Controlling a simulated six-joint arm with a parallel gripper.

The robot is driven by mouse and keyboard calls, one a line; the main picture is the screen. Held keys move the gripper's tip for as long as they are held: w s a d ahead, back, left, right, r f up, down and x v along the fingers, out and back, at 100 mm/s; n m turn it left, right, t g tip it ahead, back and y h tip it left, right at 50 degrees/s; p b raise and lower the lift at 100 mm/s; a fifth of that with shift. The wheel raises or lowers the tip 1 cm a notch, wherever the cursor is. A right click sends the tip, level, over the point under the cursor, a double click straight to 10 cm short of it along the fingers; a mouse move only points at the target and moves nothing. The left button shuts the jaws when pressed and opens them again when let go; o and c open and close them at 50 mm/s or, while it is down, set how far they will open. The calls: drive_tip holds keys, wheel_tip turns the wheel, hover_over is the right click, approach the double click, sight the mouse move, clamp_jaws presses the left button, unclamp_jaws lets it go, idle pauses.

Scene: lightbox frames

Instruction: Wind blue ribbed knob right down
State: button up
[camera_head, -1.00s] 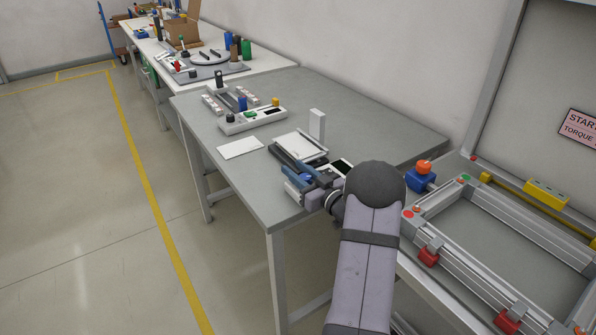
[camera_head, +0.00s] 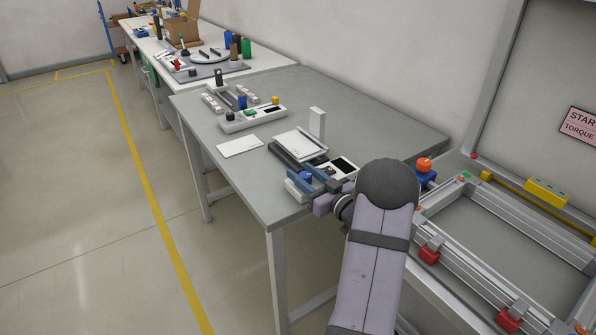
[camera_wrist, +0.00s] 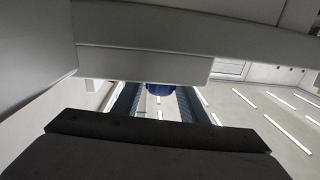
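The blue ribbed knob (camera_head: 306,177) is on the white device at the near right end of the grey table; its ribs are too small to make out in the head view. The knob also shows as a dark blue round shape in the wrist view (camera_wrist: 160,89), between the far ends of my two fingers. My gripper (camera_head: 313,180) reaches in from the right with its blue-grey fingers apart, one on each side of the knob. I see no clear grip on it. The knob's lower part and much of the device are hidden by my gripper.
A dark screen (camera_head: 343,164) and a white upright block (camera_head: 317,122) stand behind my gripper. A white tray (camera_head: 298,144) sits left of the block. A white card (camera_head: 240,147) and a control box (camera_head: 252,119) lie farther left. An aluminium frame (camera_head: 445,246) stands at right.

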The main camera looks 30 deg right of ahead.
sight(309, 178)
drive_tip(key=shift+s+d, duration=0.1)
drive_tip(key=shift+s, duration=1.9)
drive_tip(key=shift+r, duration=0.1)
drive_tip(key=shift+r, duration=0.35)
drive_tip(key=shift+s+a+r+m+t+h, duration=0.1)
drive_tip(key=shift+a+r+m+t+h, duration=0.1)
drive_tip(key=shift+r+m+h, duration=0.15)
drive_tip(key=shift+s+a+r+m+t+h, duration=0.1)
drive_tip(key=shift+r+m+t+h, duration=0.15)
drive_tip(key=shift+r, duration=0.15)
drive_tip(key=shift+s+a+r+m+h+p, duration=0.1)
drive_tip(key=shift+a+m+h+p, duration=0.2)
drive_tip(key=shift+h+p, duration=0.2)
drive_tip(key=shift+s+a+m+h+p, duration=0.25)
drive_tip(key=shift+m+h+p, duration=0.15)
drive_tip(key=shift+h, duration=0.1)
drive_tip(key=s+f+m+g+h+p, duration=0.1)
drive_tip(key=h, duration=0.1)
drive_tip(key=s+a+f+g+h+p, duration=0.1)
drive_tip(key=s+f, duration=0.1)
drive_tip(key=shift+s+m+h, duration=0.1)
drive_tip(key=shift+m+h, duration=0.3)
